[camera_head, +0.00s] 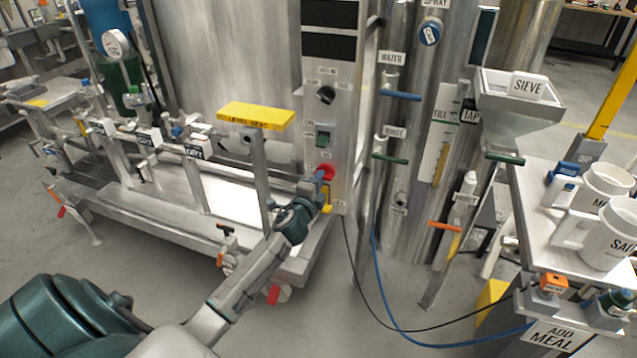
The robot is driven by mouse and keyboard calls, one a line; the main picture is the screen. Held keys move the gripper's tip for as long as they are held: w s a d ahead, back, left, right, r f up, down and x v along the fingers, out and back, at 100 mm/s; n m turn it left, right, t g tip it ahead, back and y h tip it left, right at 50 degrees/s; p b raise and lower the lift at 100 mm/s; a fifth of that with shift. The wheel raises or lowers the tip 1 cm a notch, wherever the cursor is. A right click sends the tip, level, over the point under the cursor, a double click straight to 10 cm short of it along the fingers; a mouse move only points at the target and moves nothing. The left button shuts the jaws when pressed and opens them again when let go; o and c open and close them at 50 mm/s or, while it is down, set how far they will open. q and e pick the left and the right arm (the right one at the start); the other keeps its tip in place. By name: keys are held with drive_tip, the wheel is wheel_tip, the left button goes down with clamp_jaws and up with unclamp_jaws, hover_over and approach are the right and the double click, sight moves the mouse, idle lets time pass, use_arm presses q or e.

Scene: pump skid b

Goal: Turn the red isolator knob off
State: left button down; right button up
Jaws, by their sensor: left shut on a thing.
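The red isolator knob (328,169) sits low on the grey control panel (345,110), with yellow just below it. My left arm reaches up from the bottom left, and my left gripper (318,182) is at the knob, shut on it. My right gripper is not in view.
Above the knob are a green switch (323,139) and a black selector knob (326,95). Pipes and valves of the skid lie left. A steel tank (400,230) with coloured levers stands right. A bench (545,225) holds white jugs. Cables cross the floor.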

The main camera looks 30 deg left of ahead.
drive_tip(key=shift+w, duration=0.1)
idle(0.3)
use_arm(q)
drive_tip(key=c, duration=1.4)
unclamp_jaws()
drive_tip(key=shift+c, duration=0.2)
